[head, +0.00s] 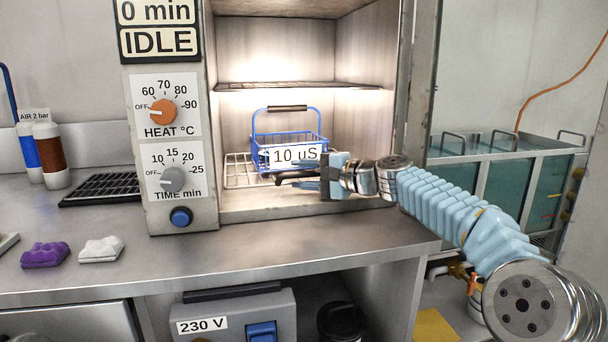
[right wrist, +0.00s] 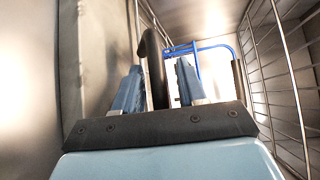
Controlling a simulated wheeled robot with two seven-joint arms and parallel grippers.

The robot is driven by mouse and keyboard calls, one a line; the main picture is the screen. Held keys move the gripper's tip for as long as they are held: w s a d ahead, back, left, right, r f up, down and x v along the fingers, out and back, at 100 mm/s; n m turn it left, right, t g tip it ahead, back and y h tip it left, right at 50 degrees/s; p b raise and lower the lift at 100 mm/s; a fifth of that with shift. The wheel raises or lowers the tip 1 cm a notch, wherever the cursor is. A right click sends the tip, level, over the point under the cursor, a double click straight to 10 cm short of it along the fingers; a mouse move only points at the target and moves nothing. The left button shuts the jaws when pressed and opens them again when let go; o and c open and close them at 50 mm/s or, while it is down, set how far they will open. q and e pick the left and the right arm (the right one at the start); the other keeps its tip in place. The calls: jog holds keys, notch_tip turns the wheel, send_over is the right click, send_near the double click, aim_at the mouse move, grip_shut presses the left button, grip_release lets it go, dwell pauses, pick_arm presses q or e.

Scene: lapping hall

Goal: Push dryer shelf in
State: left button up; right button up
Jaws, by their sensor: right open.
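The dryer (head: 172,140) stands open, its chamber lit. Its lower wire shelf (head: 238,172) lies low in the chamber and bears a blue wire basket (head: 262,140) with a "10 µS" label. My right gripper (head: 303,180) reaches in from the right, at the shelf's front, just below the basket. In the right wrist view, its blue fingers (right wrist: 160,88) are apart, with a dark bar (right wrist: 154,62) showing between them; I cannot tell if they touch it. The basket (right wrist: 205,46) shows beyond. The gripper and label hide part of the shelf's front. My left gripper is out of view.
An upper wire shelf (head: 300,86) is above the basket. The control panel with knobs borders the opening on the left, the chamber's side wall (head: 364,90) on the right. The steel bench (head: 300,245) is clear in front. Teal tanks (head: 505,185) stand at right.

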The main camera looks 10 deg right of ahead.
jog(key=b+v, duration=0.1)
jog(key=v, duration=0.6)
jog(key=shift+s+d, duration=0.15)
jog(key=shift+d, duration=0.05)
